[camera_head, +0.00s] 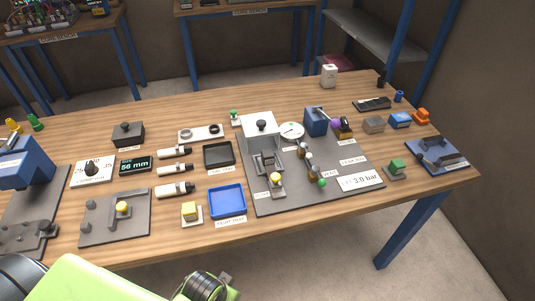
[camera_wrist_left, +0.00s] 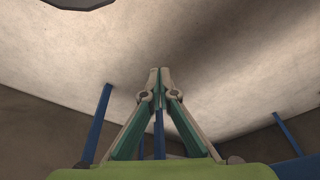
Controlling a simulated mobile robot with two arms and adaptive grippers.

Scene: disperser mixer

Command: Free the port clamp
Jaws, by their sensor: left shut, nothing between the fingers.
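A grey station plate (camera_head: 340,197) lies at the right of the middle of the bench. It carries a white-topped grey housing (camera_head: 262,125), a blue block (camera_head: 316,121), a round white gauge (camera_head: 292,131), a purple knob (camera_head: 335,123) and valve-like fittings with a green knob (camera_head: 322,182). I cannot tell for sure which fitting is the port clamp. My left gripper (camera_wrist_left: 159,72) shows in the left wrist view, shut and empty with its fingertips together. In the head view my green arm enters at the bottom, in front of the bench. My right gripper is not in view.
A display (camera_head: 360,181) reads 3.0 bar. A blue tray (camera_head: 227,202), a dark tray (camera_head: 218,154), a yellow button (camera_head: 190,210) and several black-and-white cylinders (camera_head: 175,189) stand to the left. A blue fixture (camera_head: 437,155) is at the right end. The bench's front strip is mostly bare.

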